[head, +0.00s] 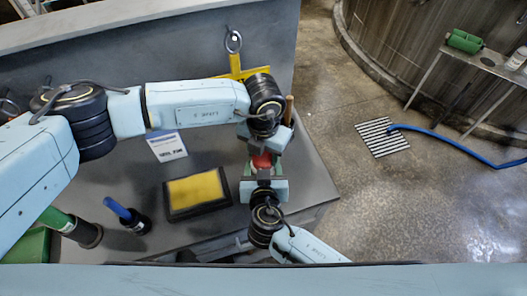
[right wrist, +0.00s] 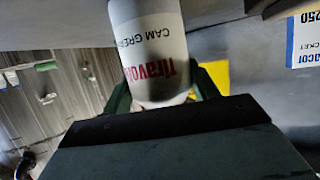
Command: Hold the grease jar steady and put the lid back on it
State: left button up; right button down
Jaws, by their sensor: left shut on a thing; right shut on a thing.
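The grease jar (right wrist: 152,45) is white with red and dark lettering, upside down in the right wrist view. My right gripper (right wrist: 163,93) is shut on it, with a green finger on each side. In the head view the right gripper (head: 263,176) is near the bench's right edge. The red lid (head: 262,160) shows as a small red patch between the two grippers. My left gripper (head: 261,147) is shut there, beside the red patch, and appears to hold it. The grippers hide most of the jar in the head view, and I cannot tell whether lid and jar touch.
A yellow panel in a black frame (head: 198,190) lies on the grey bench (head: 160,180) left of the grippers. A label sheet (head: 166,146), a blue-handled item (head: 128,215) and a green-ended cylinder (head: 70,228) are further left. Open floor (head: 370,210) lies to the right.

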pick_arm(q)
jog(key=m, duration=0.6)
jog(key=shift+d+m, duration=0.1)
jog(key=shift+m, duration=0.3)
jog(key=o, duration=1)
jog(key=shift+s, duration=0.1)
jog(key=shift+o, duration=0.4)
jog(key=shift+s+d, duration=0.1)
jog(key=shift+s, duration=0.05)
jog(key=shift+r, duration=2.3)
jog(key=shift+c, duration=0.4)
